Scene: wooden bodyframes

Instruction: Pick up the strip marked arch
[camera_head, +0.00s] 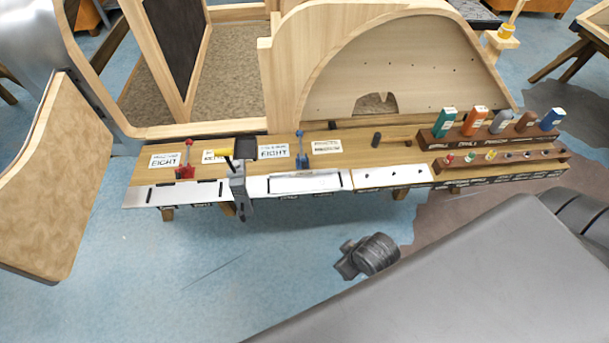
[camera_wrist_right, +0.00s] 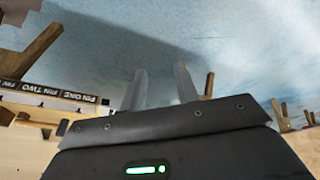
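No strip can be read as marked arch; the small labels along the bench front are too small to read in the head view. My left gripper cannot be made out in either view.
A bench (camera_head: 350,142) carries red (camera_head: 187,160) and blue (camera_head: 301,150) levers and a dark upright fixture (camera_head: 240,180). Coloured blocks fill a dark rack (camera_head: 500,131) at right. A wooden arch frame (camera_head: 390,60) stands behind. Labels "PIN ONE", "PIN TWO" (camera_wrist_right: 75,96) show in the wrist view.

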